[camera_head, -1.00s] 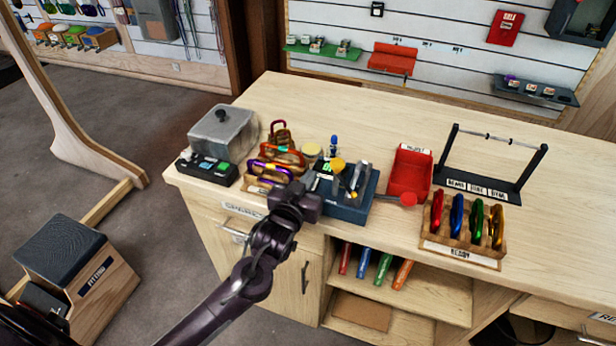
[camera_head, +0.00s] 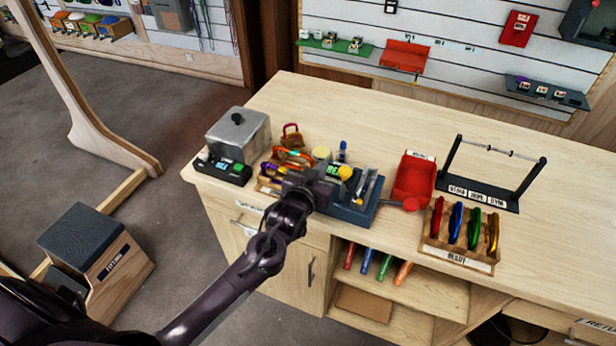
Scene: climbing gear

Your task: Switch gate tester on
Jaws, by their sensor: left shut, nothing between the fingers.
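My left gripper (camera_head: 326,183) is shut and empty, over the left part of the tester. I cannot tell whether it touches it, and the switch cannot be made out. My right gripper is not in view.
Left of the tester stand a rack of coloured carabiners (camera_head: 270,184), a grey lidded box (camera_head: 238,134) and a black button unit (camera_head: 222,171). Right of it are a red tray (camera_head: 414,178), the READY rack (camera_head: 458,257) and a black bar stand (camera_head: 480,192). The bench's back is clear.

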